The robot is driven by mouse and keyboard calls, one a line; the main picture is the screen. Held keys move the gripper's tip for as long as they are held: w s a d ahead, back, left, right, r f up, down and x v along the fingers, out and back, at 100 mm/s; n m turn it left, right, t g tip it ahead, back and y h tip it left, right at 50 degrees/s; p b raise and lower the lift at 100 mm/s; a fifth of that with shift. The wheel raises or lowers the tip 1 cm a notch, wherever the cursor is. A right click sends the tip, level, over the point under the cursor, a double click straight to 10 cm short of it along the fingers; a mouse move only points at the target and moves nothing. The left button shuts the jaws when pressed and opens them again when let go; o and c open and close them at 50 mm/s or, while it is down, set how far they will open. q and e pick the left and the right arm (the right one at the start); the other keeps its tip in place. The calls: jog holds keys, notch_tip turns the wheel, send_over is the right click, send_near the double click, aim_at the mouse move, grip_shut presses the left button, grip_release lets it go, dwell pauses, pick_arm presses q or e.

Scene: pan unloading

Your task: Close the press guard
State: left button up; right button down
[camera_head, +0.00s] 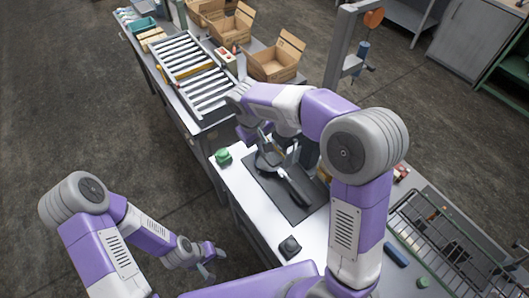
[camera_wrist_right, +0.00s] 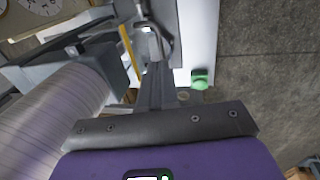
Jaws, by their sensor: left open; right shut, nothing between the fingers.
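The press guard cannot be told apart with certainty; my right arm covers much of that part of the bench. In the right wrist view, a grey machine block (camera_wrist_right: 92,62) with a yellow strip (camera_wrist_right: 130,52) stands left of my right gripper (camera_wrist_right: 156,68), whose fingers are shut and empty. In the head view this gripper (camera_head: 268,140) is partly hidden, above a dark handled object (camera_head: 292,184) on a black mat (camera_head: 304,209). A green button (camera_head: 222,156) sits left of the mat; it also shows in the right wrist view (camera_wrist_right: 199,78). My left gripper (camera_head: 207,262) is open and empty, low beside the bench.
A roller conveyor (camera_head: 190,67) and open cardboard boxes (camera_head: 274,63) stand at the back. A grey post (camera_head: 340,50) rises behind my right arm. A wire rack (camera_head: 440,232) is at the right, and a small black knob (camera_head: 290,246) is in front. The floor at left is clear.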

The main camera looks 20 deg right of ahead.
aim_at(266, 159)
jog(key=f, duration=0.3)
jog(key=d+f, duration=0.1)
jog(key=f, duration=0.1)
jog(key=shift+w+f+p, duration=0.1)
jog(key=shift+f+p, duration=0.2)
jog(key=shift+f, duration=0.1)
jog(key=shift+w+d+f, duration=0.15)
jog(key=shift+w+f, duration=0.1)
jog(key=shift+f, duration=0.4)
jog(key=shift+s, duration=0.1)
